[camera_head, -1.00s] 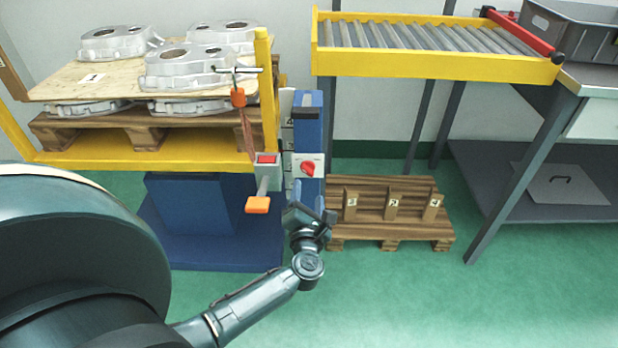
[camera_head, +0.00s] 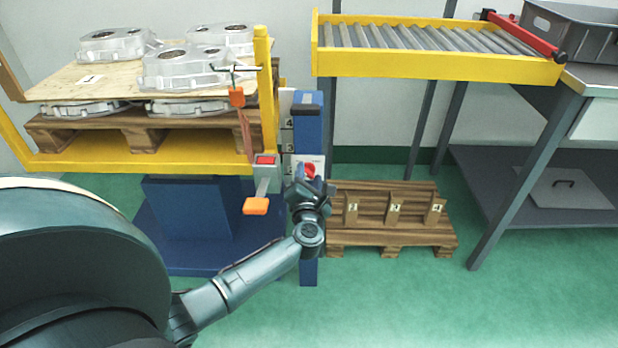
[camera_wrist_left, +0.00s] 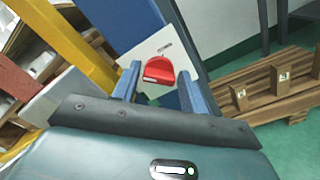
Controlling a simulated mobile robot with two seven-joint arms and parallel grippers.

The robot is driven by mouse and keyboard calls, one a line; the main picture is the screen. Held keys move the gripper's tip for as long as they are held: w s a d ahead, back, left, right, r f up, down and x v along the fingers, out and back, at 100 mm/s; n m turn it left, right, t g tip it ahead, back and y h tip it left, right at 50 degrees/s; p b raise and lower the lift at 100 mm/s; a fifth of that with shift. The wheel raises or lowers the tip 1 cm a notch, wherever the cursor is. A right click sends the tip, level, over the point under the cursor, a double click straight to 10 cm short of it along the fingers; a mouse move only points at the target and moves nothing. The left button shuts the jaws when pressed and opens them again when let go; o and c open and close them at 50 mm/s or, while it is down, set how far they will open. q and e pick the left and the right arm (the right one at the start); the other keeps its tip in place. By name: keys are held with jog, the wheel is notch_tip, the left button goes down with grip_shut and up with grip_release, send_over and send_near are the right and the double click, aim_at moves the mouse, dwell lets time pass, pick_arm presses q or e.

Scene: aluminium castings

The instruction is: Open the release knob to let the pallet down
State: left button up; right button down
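The red release knob (camera_head: 309,171) sits on a white plate on the blue post (camera_head: 307,130). In the left wrist view the knob (camera_wrist_left: 157,69) shows between the two fingers of my left gripper (camera_wrist_left: 158,78). The fingers are apart, one on each side of the knob, and I see no clear contact. In the head view my left gripper (camera_head: 307,182) covers part of the plate. The wooden pallet (camera_head: 150,125) stands raised on the yellow lift frame (camera_head: 150,160), bearing a board and aluminium castings (camera_head: 172,68). My right gripper is not in view.
An orange-tipped pedal lever (camera_head: 256,205) sticks out left of my gripper. A hook with an orange tag (camera_head: 237,97) hangs above it. A slatted pallet (camera_head: 385,240) lies on the floor at right, below a roller conveyor (camera_head: 430,66). Green floor in front is clear.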

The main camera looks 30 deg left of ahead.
pick_arm(q)
jog(key=c, duration=0.6)
